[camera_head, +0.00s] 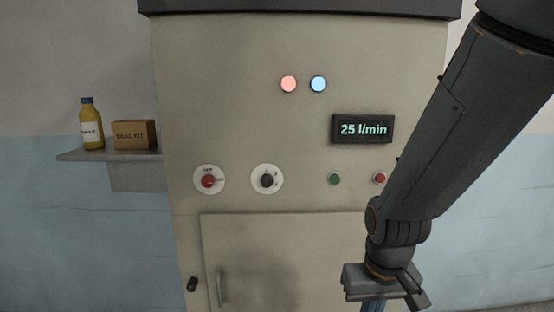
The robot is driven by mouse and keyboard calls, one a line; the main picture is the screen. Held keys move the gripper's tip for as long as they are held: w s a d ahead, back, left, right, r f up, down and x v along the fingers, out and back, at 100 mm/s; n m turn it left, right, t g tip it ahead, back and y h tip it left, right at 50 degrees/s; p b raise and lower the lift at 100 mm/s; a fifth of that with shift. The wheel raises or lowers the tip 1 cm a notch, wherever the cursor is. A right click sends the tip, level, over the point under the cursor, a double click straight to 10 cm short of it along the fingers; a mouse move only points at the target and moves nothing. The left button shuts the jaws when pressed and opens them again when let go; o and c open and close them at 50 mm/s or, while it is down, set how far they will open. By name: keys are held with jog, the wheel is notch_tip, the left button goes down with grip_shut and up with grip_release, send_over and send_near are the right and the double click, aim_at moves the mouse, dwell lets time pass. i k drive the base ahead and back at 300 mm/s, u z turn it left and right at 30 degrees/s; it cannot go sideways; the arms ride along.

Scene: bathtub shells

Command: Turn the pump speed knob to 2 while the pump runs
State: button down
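A pale control cabinet (300,140) fills the middle of the view. A black knob (267,180) on a round white dial sits on its front; the dial marks are too small to read, so I cannot tell its setting. To its left is a red knob (208,181) on a similar dial. A display (362,129) reads "25 l/min". A reddish lamp (288,84) and a blue lamp (318,84) look lit. My gripper (384,292) is at the lower right, below and right of the knobs, touching neither. Its fingers are not clear enough to tell open from shut.
A green button (334,178) and a red button (380,177) sit right of the knobs, the red one close beside my arm. A cabinet door with a handle (219,287) is below. At left, a shelf (80,156) holds a yellow bottle (92,128) and a seal kit box (133,134).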

aim_at(267, 179)
jog(key=z, duration=1.45)
jog(key=k, duration=0.95)
jog(key=u, duration=1.5)
jog(key=i, duration=0.5)
jog(key=z, duration=0.05)
